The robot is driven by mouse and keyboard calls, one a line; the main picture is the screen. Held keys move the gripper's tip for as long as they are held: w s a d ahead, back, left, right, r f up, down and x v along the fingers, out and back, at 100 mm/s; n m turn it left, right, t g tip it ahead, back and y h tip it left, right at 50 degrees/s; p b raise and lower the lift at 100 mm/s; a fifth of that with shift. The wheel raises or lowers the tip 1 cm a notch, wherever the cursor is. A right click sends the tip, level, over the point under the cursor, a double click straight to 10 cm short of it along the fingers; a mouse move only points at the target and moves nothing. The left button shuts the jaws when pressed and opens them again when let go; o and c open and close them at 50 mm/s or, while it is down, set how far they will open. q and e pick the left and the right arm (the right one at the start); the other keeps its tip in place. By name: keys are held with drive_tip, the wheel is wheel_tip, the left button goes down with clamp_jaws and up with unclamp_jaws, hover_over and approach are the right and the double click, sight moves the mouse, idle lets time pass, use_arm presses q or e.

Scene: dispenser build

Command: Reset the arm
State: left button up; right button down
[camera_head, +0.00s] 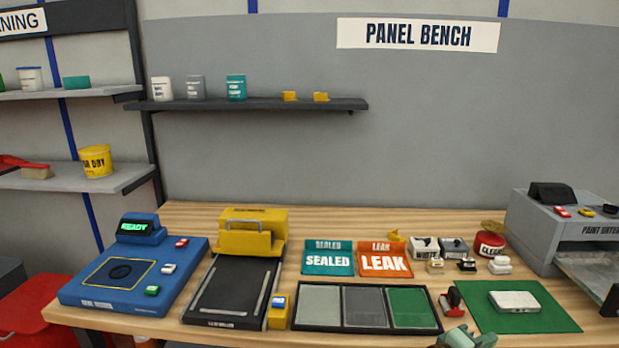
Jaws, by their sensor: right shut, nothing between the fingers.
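My right gripper (464,337) shows only in part at the bottom edge, right of centre. It is shut and empty, in front of the bench's near edge, below the green mat (545,318) and the three-part tray (366,327). My right arm behind it is cut off by the frame. My left gripper and arm are not in view.
A white block (513,301) lies on the mat.

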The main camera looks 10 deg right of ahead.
drive_tip(key=s+a+f+n+t+y, duration=0.1)
drive_tip(key=a+f+n+y, duration=0.15)
drive_tip(key=f, duration=0.65)
drive_tip(key=s+a+f+n+t+y, duration=0.1)
drive_tip(key=a+f+n+t+y, duration=0.15)
drive_tip(key=f, duration=0.65)
drive_tip(key=s+a+f+g+y, duration=0.2)
drive_tip(key=s+a+f+y, duration=0.45)
drive_tip(key=s+f, duration=0.55)
drive_tip(key=s+a+f+g+y+p, duration=0.1)
drive_tip(key=s+a+f+y, duration=0.15)
drive_tip(key=s+f, duration=0.35)
drive_tip(key=s+a+f+g+y, duration=0.1)
drive_tip(key=s+a+f, duration=0.35)
drive_tip(key=s, duration=0.35)
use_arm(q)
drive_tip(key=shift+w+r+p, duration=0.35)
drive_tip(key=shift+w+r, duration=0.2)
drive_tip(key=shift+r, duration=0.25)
use_arm(e)
drive_tip(key=s+a+f+m+g+y, duration=0.1)
drive_tip(key=s, duration=0.9)
drive_tip(key=s+a+f+m+g+y, duration=0.1)
drive_tip(key=s+f, duration=0.1)
drive_tip(key=s, duration=0.8)
drive_tip(key=shift+s+a+m, duration=0.4)
